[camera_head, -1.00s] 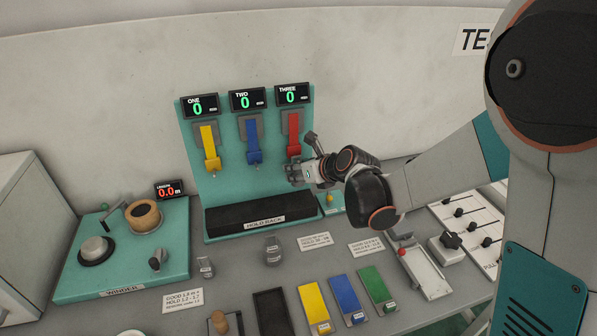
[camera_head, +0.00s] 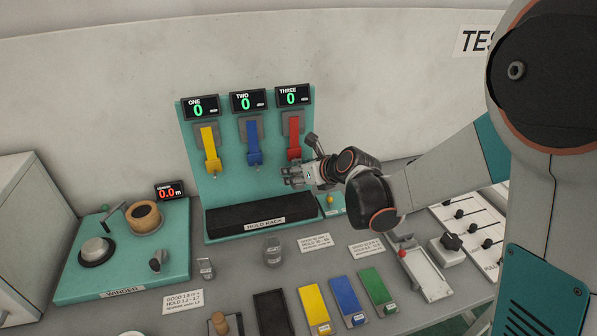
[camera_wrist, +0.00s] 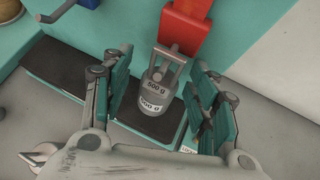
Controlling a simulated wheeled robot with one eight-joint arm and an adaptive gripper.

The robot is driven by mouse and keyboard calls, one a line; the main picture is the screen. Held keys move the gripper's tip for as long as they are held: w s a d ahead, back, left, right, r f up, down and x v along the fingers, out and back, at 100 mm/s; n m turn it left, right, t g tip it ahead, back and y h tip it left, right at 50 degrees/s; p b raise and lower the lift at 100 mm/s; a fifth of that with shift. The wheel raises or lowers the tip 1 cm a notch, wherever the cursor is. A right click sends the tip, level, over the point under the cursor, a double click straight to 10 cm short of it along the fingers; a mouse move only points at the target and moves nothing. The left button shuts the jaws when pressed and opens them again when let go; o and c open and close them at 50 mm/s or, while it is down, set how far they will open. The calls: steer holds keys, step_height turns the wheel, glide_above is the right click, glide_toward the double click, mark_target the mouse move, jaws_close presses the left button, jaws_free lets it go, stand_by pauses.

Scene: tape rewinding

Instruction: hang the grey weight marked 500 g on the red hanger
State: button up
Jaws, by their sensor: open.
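The grey weight marked 500 g (camera_wrist: 150,98) is upright between my fingers in the wrist view, with a gap on either side. Its handle (camera_wrist: 168,62) meets the lower end of the red hanger (camera_wrist: 185,24) and appears to hang there; the exact contact is hard to make out. My gripper (camera_wrist: 160,100) is open around the weight. In the head view, my gripper (camera_head: 292,176) is just below the red hanger (camera_head: 294,138) and mostly hides the weight. The display above it, THREE (camera_head: 291,96), reads 0.
The blue hanger (camera_head: 253,142) and yellow hanger (camera_head: 210,150) are to the left. The dark hold rack (camera_head: 230,218) lies below. Two other grey weights (camera_head: 273,249) (camera_head: 205,268) stand on the table. The winder (camera_head: 120,250) is at the left.

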steer(key=v, duration=1.2)
steer(key=s+d+n+h, duration=0.2)
steer(key=s+d+n, duration=0.2)
steer(key=s+n, duration=0.4)
steer(key=s+d+n+g+h, duration=0.1)
steer(key=s+d+n+h, duration=0.1)
steer(key=s+d+n, duration=0.3)
steer(key=s+d+n+g+h, duration=0.1)
steer(key=s+d+n, duration=0.3)
steer(key=s+n, duration=0.7)
steer(key=r+n+h, duration=0.1)
steer(key=n, duration=0.4)
steer(key=shift+d+n+h, duration=0.3)
steer(key=shift+d, duration=0.1)
steer(key=shift+c, duration=0.5)
